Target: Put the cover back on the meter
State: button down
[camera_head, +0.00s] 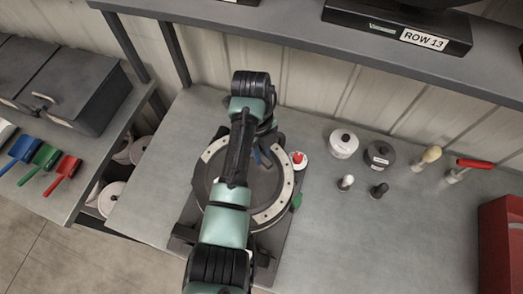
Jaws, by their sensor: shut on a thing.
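The round meter (283,200) sits on a dark base plate on the bench. It shows a dark face with pale curved bands dotted with holes at left and right. A green tab (297,202) sticks out at its right edge. My arm reaches up across the meter and bends back down over it. My gripper (264,152) is over the meter's upper middle, mostly hidden by the arm. It is shut, apparently on the cover, whose outline I cannot separate from the meter. A small blue part (257,157) shows beside it. I cannot tell whether cover and meter touch.
A white dish with a red knob (298,158) is close to the meter's right. White (343,143) and dark (379,155) lidded pots, small knobs and handled tools stand farther right. A shelf (300,38) overhangs the back. A red box (502,240) is far right. The front right bench is clear.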

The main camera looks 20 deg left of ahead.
jog(key=shift+f, duration=0.65)
dwell(1.7)
jog(key=c, duration=0.7)
grip_release()
jog(key=shift+c, duration=0.3)
jog(key=shift+r, duration=0.1)
notch_tip(320, 180, up, 9)
jog(key=p, duration=0.9)
jog(key=shift+r, duration=0.2)
jog(key=shift+f, duration=0.1)
